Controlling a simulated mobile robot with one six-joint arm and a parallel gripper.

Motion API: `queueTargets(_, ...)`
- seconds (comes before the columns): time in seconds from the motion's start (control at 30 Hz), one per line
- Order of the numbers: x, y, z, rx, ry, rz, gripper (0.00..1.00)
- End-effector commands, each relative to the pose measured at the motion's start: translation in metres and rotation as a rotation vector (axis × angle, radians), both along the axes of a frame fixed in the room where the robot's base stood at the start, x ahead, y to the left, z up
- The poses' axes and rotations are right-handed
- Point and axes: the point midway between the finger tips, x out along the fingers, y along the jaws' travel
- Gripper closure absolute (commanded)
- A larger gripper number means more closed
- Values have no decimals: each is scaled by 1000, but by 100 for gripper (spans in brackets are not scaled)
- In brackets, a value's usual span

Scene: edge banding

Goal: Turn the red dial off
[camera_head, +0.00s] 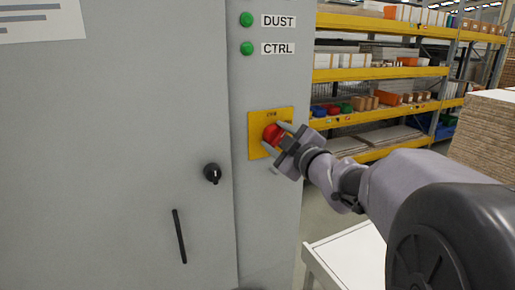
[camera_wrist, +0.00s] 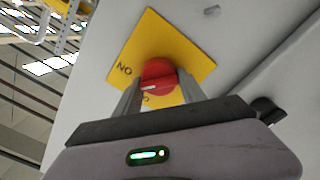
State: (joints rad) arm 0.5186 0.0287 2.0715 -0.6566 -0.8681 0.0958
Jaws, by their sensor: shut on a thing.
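The red dial (camera_head: 270,133) sits on a yellow plate (camera_head: 285,115) on the grey cabinet's narrow right panel. In the head view my gripper (camera_head: 277,139) comes from the right and covers part of the dial. In the wrist view the red dial (camera_wrist: 158,74) stands between the two fingers of my gripper (camera_wrist: 160,88), which are shut on it. A white line on its face lies nearly level, tilted slightly. The yellow plate (camera_wrist: 150,38) shows part of its lettering on the left; lettering below the dial is partly hidden.
Two green lights (camera_head: 247,34) labelled DUST and CTRL are above the plate. A black knob (camera_head: 212,173) and a black handle (camera_head: 180,236) are on the cabinet door. Shelving (camera_head: 385,74), stacked boards (camera_head: 486,135) and a white table (camera_head: 345,258) stand to the right.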

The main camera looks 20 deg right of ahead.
Motion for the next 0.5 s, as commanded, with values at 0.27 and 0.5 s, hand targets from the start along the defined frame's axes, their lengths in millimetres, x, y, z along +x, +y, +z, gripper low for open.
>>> queueTargets(0.27,0,1,-5,-259,-10,0,93)
queueTargets(0.5,0,1,-5,-461,-16,-1,93)
